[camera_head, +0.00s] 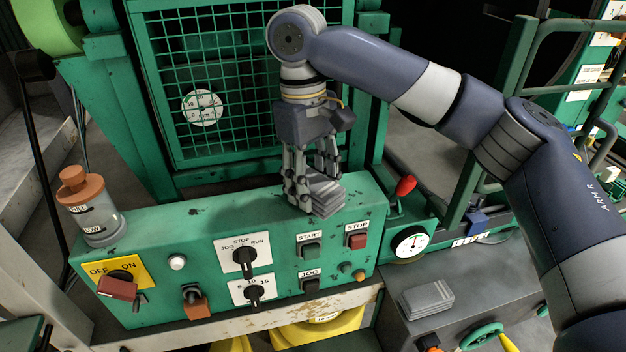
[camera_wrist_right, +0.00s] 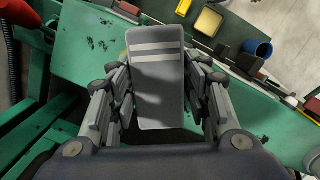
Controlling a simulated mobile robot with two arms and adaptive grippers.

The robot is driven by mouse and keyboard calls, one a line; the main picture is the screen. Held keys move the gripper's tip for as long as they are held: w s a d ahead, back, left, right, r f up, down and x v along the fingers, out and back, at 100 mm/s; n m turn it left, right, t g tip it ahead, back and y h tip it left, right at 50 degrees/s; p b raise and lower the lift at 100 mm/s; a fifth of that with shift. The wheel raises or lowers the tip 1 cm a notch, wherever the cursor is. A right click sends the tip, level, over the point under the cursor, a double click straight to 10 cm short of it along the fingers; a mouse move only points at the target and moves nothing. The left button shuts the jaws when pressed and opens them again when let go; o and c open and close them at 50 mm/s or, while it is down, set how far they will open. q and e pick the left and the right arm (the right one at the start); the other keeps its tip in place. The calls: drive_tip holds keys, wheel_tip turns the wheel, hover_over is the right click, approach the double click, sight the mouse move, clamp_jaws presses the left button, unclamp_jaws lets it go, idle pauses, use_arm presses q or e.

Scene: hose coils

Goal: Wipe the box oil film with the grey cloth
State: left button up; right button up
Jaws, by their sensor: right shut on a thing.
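My right gripper (camera_head: 312,178) points down at the top of the green control box (camera_head: 130,250), near its right end. It is shut on a folded grey cloth (camera_head: 325,197), which lies at or just above the box top; I cannot tell whether it touches. In the right wrist view the cloth (camera_wrist_right: 157,85) shows two pale stripes and sits between both fingers of the right gripper (camera_wrist_right: 160,100). Dark specks (camera_wrist_right: 98,45) mark the green surface there. I cannot make out a clear edge of an oil film. My left gripper is not in view.
A red-knobbed lever (camera_head: 404,187) and a gauge (camera_head: 410,243) stand right of the box. An orange-capped oiler (camera_head: 95,215) stands at its left end. A green mesh guard (camera_head: 220,70) rises behind. A grey folded stack (camera_head: 425,298) lies at the lower right.

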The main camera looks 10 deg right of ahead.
sight(336, 184)
drive_tip(key=shift+f, duration=0.5)
idle(0.5)
drive_tip(key=shift+d, duration=0.1)
drive_tip(key=shift+d, duration=2.05)
drive_tip(key=shift+d, duration=2.05)
drive_tip(key=shift+a, duration=0.15)
drive_tip(key=shift+a, duration=2.05)
